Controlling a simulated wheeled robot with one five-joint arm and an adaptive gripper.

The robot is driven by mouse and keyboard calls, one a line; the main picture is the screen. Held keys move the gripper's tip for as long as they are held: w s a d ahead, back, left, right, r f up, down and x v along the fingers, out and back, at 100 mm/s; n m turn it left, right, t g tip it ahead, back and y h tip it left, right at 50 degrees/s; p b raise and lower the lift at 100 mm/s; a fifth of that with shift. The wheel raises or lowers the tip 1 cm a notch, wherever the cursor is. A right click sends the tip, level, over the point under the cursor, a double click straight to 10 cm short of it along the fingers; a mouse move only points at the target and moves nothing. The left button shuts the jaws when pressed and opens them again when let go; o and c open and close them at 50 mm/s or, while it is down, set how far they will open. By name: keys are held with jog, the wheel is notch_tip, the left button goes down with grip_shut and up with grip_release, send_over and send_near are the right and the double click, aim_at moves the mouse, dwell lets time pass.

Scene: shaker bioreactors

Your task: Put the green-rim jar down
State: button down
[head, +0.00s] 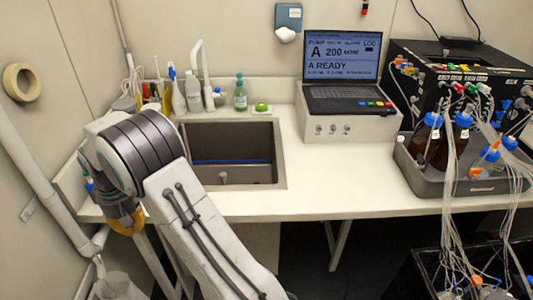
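My arm rises from the bottom of the head view and bends over at the left, above the left end of the counter (310,205). I cannot make out a jar with a green rim for certain. A small, low, green-topped item (261,107) sits on the counter behind the sink, beside a green bottle (240,95). It is too small to tell whether it is a jar.
The sink (275,178) is sunk into the counter right of my arm. A laptop (342,75) stands on a white box (340,126). A grey tray (455,185) with blue-capped bottles and tubing fills the right end. Bare counter lies between sink and tray.

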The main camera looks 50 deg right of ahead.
jog(key=shift+r+p, duration=2.8)
jog(key=shift+r, duration=0.7)
jog(key=s+d+r+m, duration=0.4)
jog(key=s+d+m, duration=0.5)
jog(key=s+d, duration=0.6)
jog(key=s+d+r+m, duration=0.4)
jog(key=s+d+m, duration=0.5)
jog(key=s+d, duration=0.6)
jog(key=s+d+r+m, duration=0.5)
jog(key=s+d+m, duration=0.5)
jog(key=s+d, duration=0.5)
jog(key=d, duration=0.4)
jog(key=shift+s, duration=0.15)
jog(key=shift+d+r, duration=0.1)
